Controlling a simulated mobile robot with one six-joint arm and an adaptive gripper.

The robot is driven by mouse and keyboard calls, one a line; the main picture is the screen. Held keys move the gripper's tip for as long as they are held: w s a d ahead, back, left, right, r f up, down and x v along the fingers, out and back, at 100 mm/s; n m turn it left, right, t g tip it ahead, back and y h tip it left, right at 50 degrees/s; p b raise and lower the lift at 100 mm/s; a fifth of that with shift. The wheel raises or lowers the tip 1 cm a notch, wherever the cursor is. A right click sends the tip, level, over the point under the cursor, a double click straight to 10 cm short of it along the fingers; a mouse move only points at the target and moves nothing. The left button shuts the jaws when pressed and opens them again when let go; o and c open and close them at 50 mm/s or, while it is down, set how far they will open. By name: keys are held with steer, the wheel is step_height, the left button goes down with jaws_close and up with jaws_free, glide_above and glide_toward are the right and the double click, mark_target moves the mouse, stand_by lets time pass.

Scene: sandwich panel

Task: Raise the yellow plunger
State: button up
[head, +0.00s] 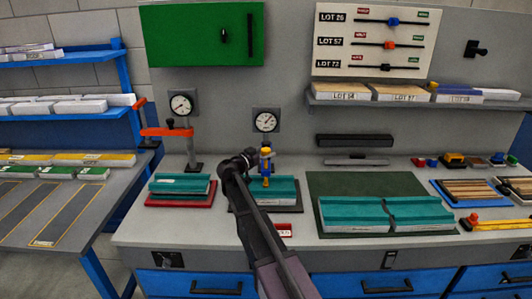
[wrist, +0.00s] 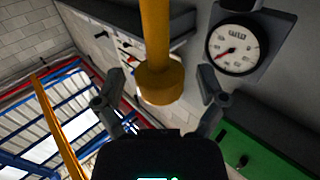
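The yellow plunger (head: 266,166) stands upright above a teal block on the bench, under the right-hand dial gauge. In the wrist view the plunger (wrist: 160,79) is a yellow rod with a wider round collar. My gripper (wrist: 158,88) is open, with one finger on each side of the collar and a visible gap on both sides. In the head view my gripper (head: 248,160) is just left of the plunger, and my arm hides part of the station. The teal block (head: 284,189) under the plunger is partly covered by my arm.
A dial gauge (head: 265,121) is on the wall behind the plunger. To the left, a red-handled clamp (head: 168,132) stands by another teal block (head: 180,185). To the right, a dark green mat (head: 345,183) carries teal panels. A small red tag (head: 284,230) lies in front.

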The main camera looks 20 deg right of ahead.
jaws_close()
steer(key=shift+w+r+p, duration=0.1)
steer(key=shift+r+p, duration=1.85)
steer(key=shift+r, duration=0.05)
steer(key=shift+o, duration=0.2)
jaws_free()
steer(key=v, duration=1.2)
